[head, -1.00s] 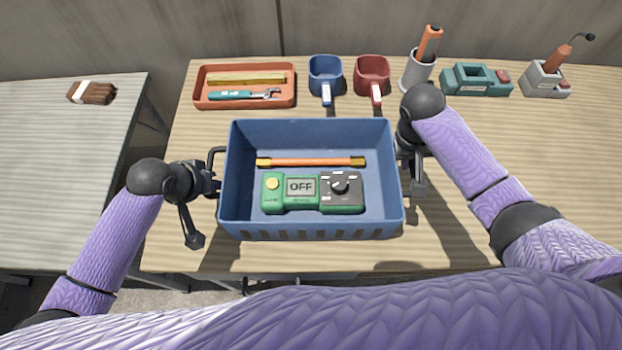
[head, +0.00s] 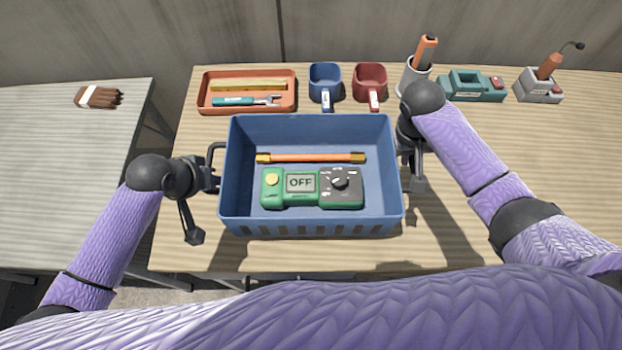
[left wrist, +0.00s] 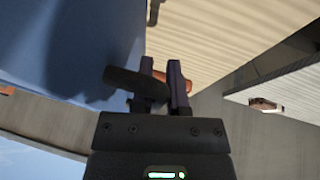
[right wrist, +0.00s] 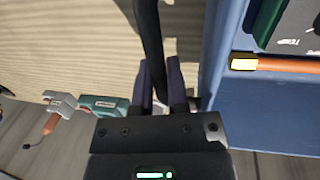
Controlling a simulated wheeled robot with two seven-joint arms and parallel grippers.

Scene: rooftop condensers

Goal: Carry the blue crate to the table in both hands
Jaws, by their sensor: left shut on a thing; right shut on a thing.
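The blue crate (head: 311,226) is level in the middle of the head view, over the wooden table (head: 570,150). It holds a green meter (head: 300,188) with an OFF display and an orange rod with yellow ends (head: 310,157). My left gripper (head: 212,172) is shut on the dark handle at the crate's left side; the left wrist view shows this handle (left wrist: 135,84) between the fingers. My right gripper (head: 408,165) is shut on the right handle, which passes between its fingers in the right wrist view (right wrist: 152,50). The gap under the crate is hidden.
An orange tray (head: 205,104), a blue scoop (head: 325,82), a red scoop (head: 369,82), a grey cup with an orange tool (head: 413,78), a teal device (head: 470,86) and a grey holder (head: 538,88) line the table's back.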

